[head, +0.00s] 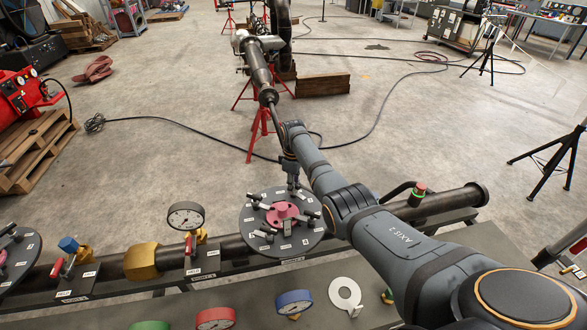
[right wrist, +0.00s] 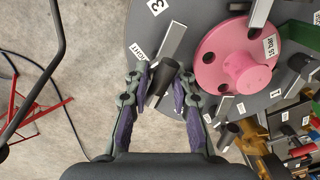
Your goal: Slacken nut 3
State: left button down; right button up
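The flanged spool end is a dark round disc (head: 252,222) with a pink hub (head: 282,213) and several grey-barred nuts around it, in the middle of the head view. In the right wrist view the pink hub (right wrist: 238,62) is at upper right. A nut with a grey bar (right wrist: 168,52) and a dark round end (right wrist: 163,82) sits near a label "3" (right wrist: 156,6). My right gripper (right wrist: 162,88) has its purple-padded fingers apart on either side of that dark end; firm contact does not show. It also shows in the head view (head: 292,184) at the disc's far edge. My left gripper is not in view.
A dark pipe (head: 450,203) runs across on a bench, with gauges (head: 186,216) and a brass fitting (head: 142,262) left of the disc. A white ring (head: 345,292) lies in front. A red stand (head: 262,128) and cables are on the floor beyond.

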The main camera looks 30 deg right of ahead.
jog(key=n, duration=0.4)
jog(key=shift+r+p, duration=0.15)
jog(key=shift+p, duration=0.25)
jog(key=shift+m+p, duration=0.45)
jog(key=shift+m, duration=0.65)
notch_tip(320, 180, up, 7)
jog(key=p, duration=0.7)
